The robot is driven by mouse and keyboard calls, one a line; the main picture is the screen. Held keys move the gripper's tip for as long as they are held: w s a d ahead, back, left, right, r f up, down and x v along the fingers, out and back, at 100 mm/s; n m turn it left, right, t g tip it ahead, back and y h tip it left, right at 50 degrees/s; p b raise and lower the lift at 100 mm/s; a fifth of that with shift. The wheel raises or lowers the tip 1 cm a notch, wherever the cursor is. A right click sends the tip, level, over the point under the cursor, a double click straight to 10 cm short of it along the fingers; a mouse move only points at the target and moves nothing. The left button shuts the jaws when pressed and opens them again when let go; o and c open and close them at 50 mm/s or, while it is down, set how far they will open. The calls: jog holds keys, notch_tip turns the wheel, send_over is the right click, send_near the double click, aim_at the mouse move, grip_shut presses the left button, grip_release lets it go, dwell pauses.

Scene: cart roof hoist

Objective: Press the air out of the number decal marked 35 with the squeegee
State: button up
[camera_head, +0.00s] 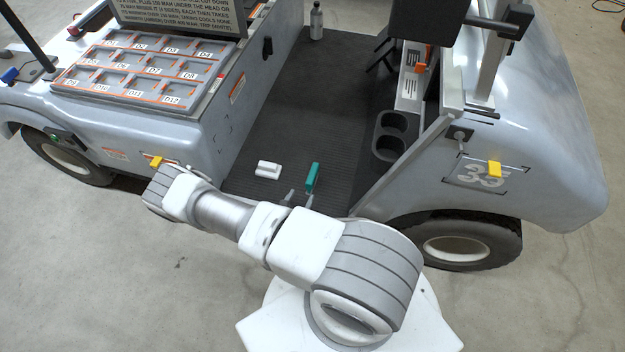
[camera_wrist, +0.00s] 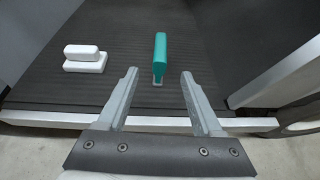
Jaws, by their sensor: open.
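The number decal marked 35 (camera_head: 470,176) is on the grey side panel above the cart's right wheel, with dark marks around its corners. A yellow piece (camera_head: 495,169) sits over its right part. A teal-handled tool (camera_head: 312,176), which looks like the squeegee, stands on the dark cart floor near its edge. In the wrist view the teal tool (camera_wrist: 161,52) rises just beyond and between my fingertips, with a small pale part at its foot. My gripper (camera_head: 297,196) is open and empty, with a finger to either side of the tool's line; I see no contact.
A white two-step block (camera_wrist: 85,58) lies left of the tool on the dark ribbed floor (camera_head: 310,120). A cup holder (camera_head: 390,134) and slanted panel edge stand to the right. A labelled tray (camera_head: 135,70) and a bottle (camera_head: 316,21) are farther off.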

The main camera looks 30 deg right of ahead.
aim_at(312, 175)
jog(key=b+x, duration=0.2)
jog(key=x, duration=0.6)
jog(key=shift+f, duration=0.1)
jog(key=shift+r+b+x, duration=0.2)
jog(key=shift+b+x, duration=0.5)
jog(key=shift+x, duration=0.7)
jog(key=shift+r+b+x, duration=0.2)
jog(key=shift+b+x, duration=0.5)
jog(key=shift+x, duration=0.75)
grip_shut()
